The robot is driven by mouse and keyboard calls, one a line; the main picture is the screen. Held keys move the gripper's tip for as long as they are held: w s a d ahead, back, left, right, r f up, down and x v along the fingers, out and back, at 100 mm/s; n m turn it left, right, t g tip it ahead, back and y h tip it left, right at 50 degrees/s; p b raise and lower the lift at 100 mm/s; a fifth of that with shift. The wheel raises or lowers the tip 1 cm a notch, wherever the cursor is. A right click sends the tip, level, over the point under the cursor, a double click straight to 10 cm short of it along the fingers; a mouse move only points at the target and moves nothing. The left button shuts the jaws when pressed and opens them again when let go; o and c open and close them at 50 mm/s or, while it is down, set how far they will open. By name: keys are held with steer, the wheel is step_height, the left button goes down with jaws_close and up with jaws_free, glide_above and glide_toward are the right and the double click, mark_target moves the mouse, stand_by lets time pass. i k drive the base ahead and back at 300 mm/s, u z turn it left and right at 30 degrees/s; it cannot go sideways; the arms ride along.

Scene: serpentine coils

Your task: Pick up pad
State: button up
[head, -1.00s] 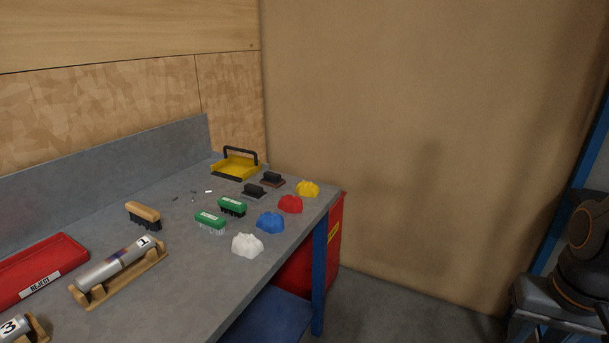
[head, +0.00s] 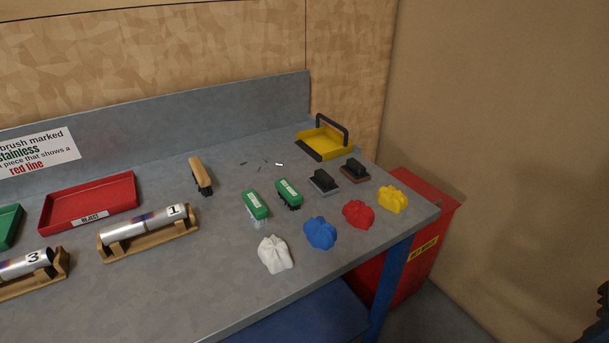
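Two pads with black handles lie on the grey bench near its far right end. One is a grey pad (head: 323,181); the other, just right of it, is a brown pad (head: 354,171). They sit close together but apart, in front of the yellow dustpan-like tray. I cannot tell which of them the task means. My gripper is not recognisable in the head view; a dark shape at the lower right edge is too cut off to identify.
Crumpled cloths in white (head: 274,254), blue (head: 320,233), red (head: 358,214) and yellow (head: 393,199) line the front edge. Green brushes (head: 256,205), a wooden brush (head: 201,175), the yellow tray (head: 325,141), a red reject tray (head: 90,203) and tube 1 (head: 145,226) share the bench. A red bin (head: 425,240) stands right.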

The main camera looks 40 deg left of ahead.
mark_target(324, 184)
steer(key=u, duration=0.75)
steer(key=i, duration=0.8)
steer(key=u, duration=1.25)
steer(key=i, duration=0.2)
